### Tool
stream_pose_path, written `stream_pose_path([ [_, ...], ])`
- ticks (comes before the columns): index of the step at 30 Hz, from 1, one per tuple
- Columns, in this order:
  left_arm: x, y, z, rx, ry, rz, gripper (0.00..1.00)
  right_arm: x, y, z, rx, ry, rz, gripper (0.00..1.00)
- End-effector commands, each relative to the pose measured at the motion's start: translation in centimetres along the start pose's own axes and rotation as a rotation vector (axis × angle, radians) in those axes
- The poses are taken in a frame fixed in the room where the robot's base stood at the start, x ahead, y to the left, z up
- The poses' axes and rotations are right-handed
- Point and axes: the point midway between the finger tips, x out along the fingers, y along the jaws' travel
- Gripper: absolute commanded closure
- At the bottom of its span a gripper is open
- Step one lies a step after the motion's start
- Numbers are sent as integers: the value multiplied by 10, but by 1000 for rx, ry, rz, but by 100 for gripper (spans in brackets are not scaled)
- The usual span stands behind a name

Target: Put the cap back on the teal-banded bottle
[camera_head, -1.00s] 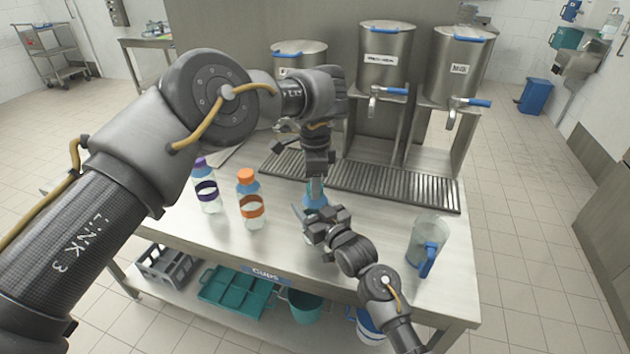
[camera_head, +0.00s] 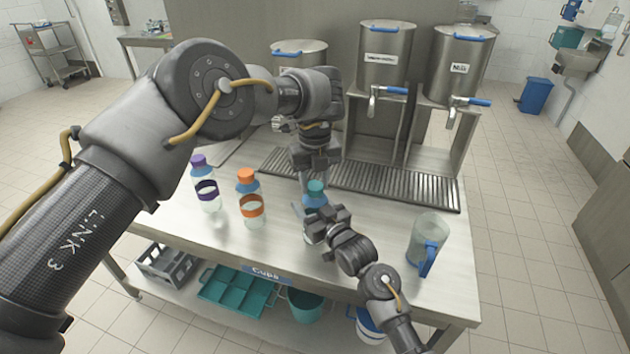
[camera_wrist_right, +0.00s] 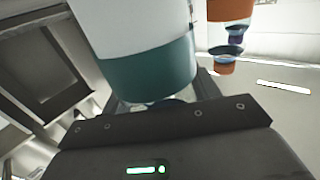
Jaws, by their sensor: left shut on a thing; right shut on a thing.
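The teal-banded bottle (camera_head: 314,203) stands upright on the counter, its lower part mostly hidden by my right gripper (camera_head: 318,226). That gripper is shut on the bottle; in the right wrist view the teal band (camera_wrist_right: 150,75) is close in front of the jaws. The teal cap (camera_head: 316,187) shows at the top of the bottle, over its neck. My left gripper (camera_head: 310,184) comes down from above and is shut on the cap, with one finger visible at its left side. Whether the cap is fully seated cannot be told.
An orange-capped bottle (camera_head: 250,205) and a purple-capped bottle (camera_head: 206,188) stand to the left. A clear jug with a blue handle (camera_head: 427,246) stands at the right. Steel dispensers (camera_head: 385,65) stand behind a drip grate (camera_head: 385,187).

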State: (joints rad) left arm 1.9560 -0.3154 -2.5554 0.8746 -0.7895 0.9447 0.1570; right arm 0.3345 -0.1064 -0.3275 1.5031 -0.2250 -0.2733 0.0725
Motion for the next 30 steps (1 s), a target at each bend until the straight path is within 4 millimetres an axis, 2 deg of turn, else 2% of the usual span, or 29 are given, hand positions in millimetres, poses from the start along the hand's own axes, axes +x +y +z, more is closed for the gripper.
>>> stream_pose_path([
  [3,0,0,0,289,-1,0,91,0,0,0,0,-1,0,100],
  [8,0,0,1,600,-1,0,91,0,0,0,0,-1,0,100],
  [13,0,0,1,612,-1,0,91,0,0,0,1,-1,0,100],
  [14,0,0,1,612,-1,0,60,0,0,0,0,-1,0,100],
  [18,0,0,1,611,-1,0,42,0,0,0,0,-1,0,100],
  [26,0,0,0,610,0,0,42,0,0,0,0,-1,0,100],
  [30,-6,0,0,610,-1,0,42,0,0,0,0,-1,0,100],
])
